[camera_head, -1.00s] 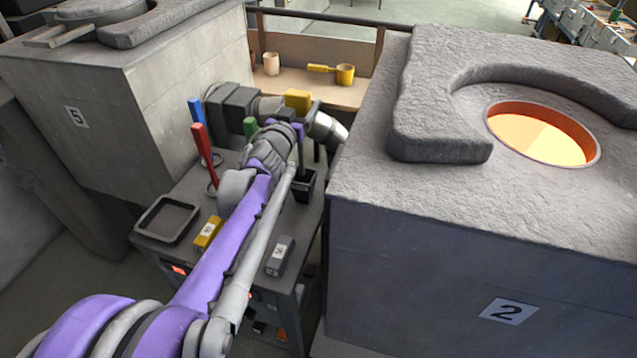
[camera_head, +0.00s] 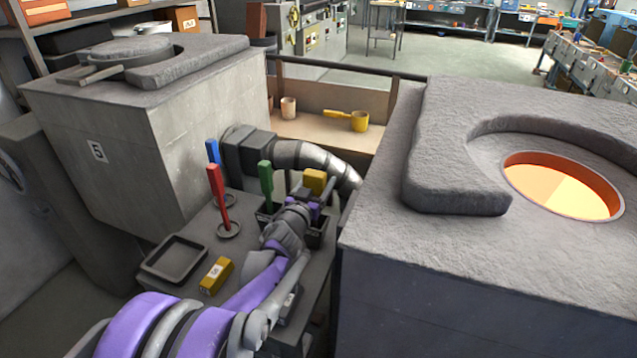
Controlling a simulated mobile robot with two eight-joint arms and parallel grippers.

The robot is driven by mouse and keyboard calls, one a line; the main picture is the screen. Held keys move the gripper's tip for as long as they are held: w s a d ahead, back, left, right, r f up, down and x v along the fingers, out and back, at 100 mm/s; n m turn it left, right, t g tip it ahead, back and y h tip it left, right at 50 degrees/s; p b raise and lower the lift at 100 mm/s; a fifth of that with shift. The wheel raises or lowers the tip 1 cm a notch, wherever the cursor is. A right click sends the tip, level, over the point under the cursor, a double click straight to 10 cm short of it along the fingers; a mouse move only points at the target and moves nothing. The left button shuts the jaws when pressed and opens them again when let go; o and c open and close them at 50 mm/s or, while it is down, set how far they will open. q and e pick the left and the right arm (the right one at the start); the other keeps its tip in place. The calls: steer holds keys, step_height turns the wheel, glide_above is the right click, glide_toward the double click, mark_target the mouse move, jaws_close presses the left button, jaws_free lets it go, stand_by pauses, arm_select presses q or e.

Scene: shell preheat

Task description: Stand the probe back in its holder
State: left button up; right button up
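My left arm reaches in from the lower left, and its gripper (camera_head: 315,196) is around a yellow-headed probe (camera_head: 315,180). The fingers look shut on it, though the wrist hides part of the grip. The probe is upright at the dark holder (camera_head: 322,238), with its yellow head low over it. Its lower end is hidden, so I cannot tell how far it is inside. A green handle (camera_head: 265,182) stands upright just left of the gripper. My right gripper is not in view.
Red (camera_head: 217,197) and blue (camera_head: 213,152) handles stand left on the bench. A shallow tray (camera_head: 173,258) and a yellow block (camera_head: 216,275) lie nearer. Furnace 2 (camera_head: 420,285) bounds the bench on the right, its opening (camera_head: 562,186) glowing. A flexible duct (camera_head: 325,160) passes behind.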

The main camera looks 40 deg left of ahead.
arm_select(q)
steer(key=shift+f, duration=0.1)
steer(key=o, duration=1.4)
steer(key=shift+s+d, duration=0.1)
steer(key=shift+s, duration=0.15)
steer(key=v, duration=1.1)
steer(key=shift+s, duration=0.25)
